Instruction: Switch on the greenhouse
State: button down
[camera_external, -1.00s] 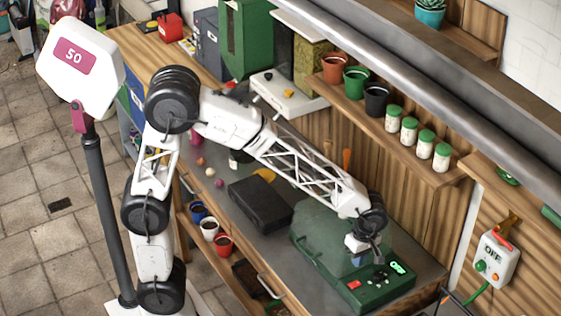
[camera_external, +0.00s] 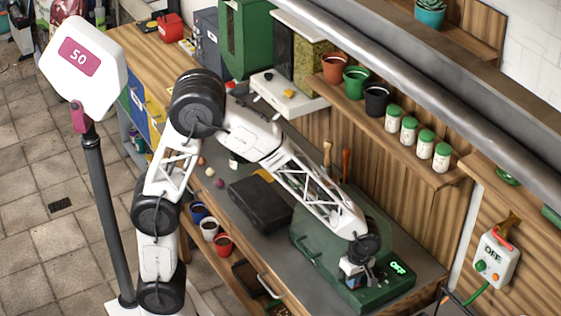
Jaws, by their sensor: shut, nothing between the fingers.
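The greenhouse (camera_external: 312,262) is a green box with a see-through cover on the grey worktop, at the right end. Its front panel has a lit green display (camera_external: 397,267) that reads "OFF". My gripper (camera_external: 353,284) is shut and empty, pointing down at the left part of this panel. It hides the panel's red button and most of the dark controls. I cannot tell whether the fingertips touch the panel.
A black case (camera_external: 260,204) lies left of the greenhouse. A shelf above holds pots and green-lidded jars (camera_external: 425,143). A white wall switch box (camera_external: 495,258) marked "OFF", with a red handle, hangs at the right.

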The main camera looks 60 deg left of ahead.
jog(key=shift+f, duration=0.2)
dwell(0.5)
jog(key=shift+w+r, duration=0.3)
jog(key=shift+w, duration=0.4)
jog(key=shift+r, duration=0.15)
notch_tip(320, 180, up, 14)
jog(key=s, duration=0.1)
jog(key=shift+s+f, duration=0.2)
jog(key=shift+s, duration=0.15)
dwell(0.4)
dwell(0.6)
